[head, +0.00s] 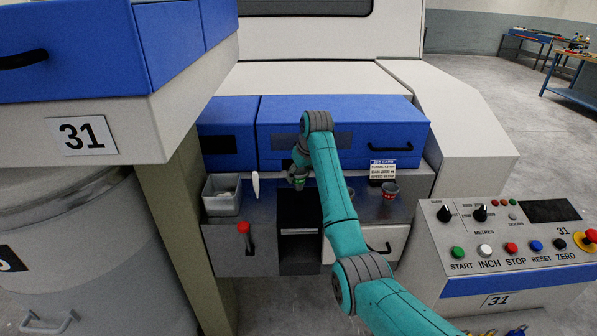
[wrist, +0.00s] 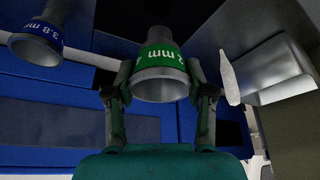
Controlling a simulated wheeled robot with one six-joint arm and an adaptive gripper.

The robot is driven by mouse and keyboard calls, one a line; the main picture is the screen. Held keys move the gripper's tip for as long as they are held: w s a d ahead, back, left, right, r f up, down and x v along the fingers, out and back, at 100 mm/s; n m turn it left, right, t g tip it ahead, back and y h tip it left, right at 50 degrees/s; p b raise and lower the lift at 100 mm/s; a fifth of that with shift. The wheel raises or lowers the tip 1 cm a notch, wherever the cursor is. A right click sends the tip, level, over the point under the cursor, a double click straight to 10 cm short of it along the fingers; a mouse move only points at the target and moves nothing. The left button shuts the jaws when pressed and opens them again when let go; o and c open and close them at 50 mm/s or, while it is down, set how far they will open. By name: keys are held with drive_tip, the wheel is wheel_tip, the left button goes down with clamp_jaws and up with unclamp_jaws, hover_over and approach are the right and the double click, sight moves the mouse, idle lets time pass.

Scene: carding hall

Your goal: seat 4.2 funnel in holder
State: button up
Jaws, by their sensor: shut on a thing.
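The green-banded funnel (wrist: 160,72) is between the two fingers of my gripper (wrist: 160,92) in the wrist view. Its band reads "2 mm" in the visible part, and the rest is turned away. Its wide mouth faces the camera. In the head view my gripper (head: 299,182) is over the metal shelf, and only a bit of green shows at it. A blue-banded funnel marked 3.8 mm (wrist: 38,42) is apart at the upper left of the wrist view. I cannot make out a holder for certain in either view.
A red-banded cup or funnel (head: 390,190) stands on the shelf (head: 360,208) beside a job card (head: 382,168). A grey bin (head: 222,196) and a white pointed piece (head: 256,186) are left of my gripper. Blue drawers (head: 380,125) close off the back. A control panel (head: 505,240) is at right.

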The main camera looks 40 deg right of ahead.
sight(300, 189)
drive_tip(key=shift+f, duration=3.85)
drive_tip(key=o, duration=1.4)
drive_tip(key=shift+c, duration=0.2)
drive_tip(key=v, duration=1.2)
drive_tip(key=shift+d, duration=0.1)
